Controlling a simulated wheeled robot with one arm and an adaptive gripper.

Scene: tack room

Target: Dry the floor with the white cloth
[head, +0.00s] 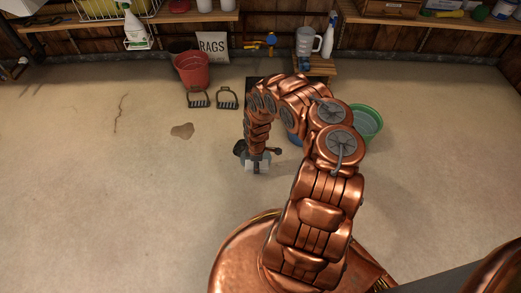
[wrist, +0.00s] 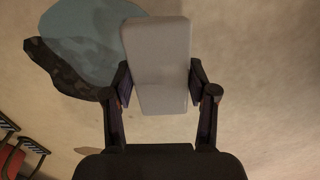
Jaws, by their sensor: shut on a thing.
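My gripper (wrist: 160,92) is shut on the white cloth (wrist: 158,55), which looks like a smooth, pale grey folded block between the two fingers. In the head view my gripper (head: 258,158) points down at the middle of the floor, with the cloth (head: 257,168) at its tip. I cannot tell whether the cloth touches the floor. A brown wet-looking patch (head: 182,131) lies on the floor to the left of my gripper. In the wrist view a blue-grey oval (wrist: 90,35) and a dark mottled patch (wrist: 65,75) lie beyond the cloth at upper left; what the oval is stays unclear.
Two stirrups (head: 227,98) lie near a red bucket (head: 192,72) at the back. A rags bag (head: 212,46) stands against the wall. The left floor is largely clear.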

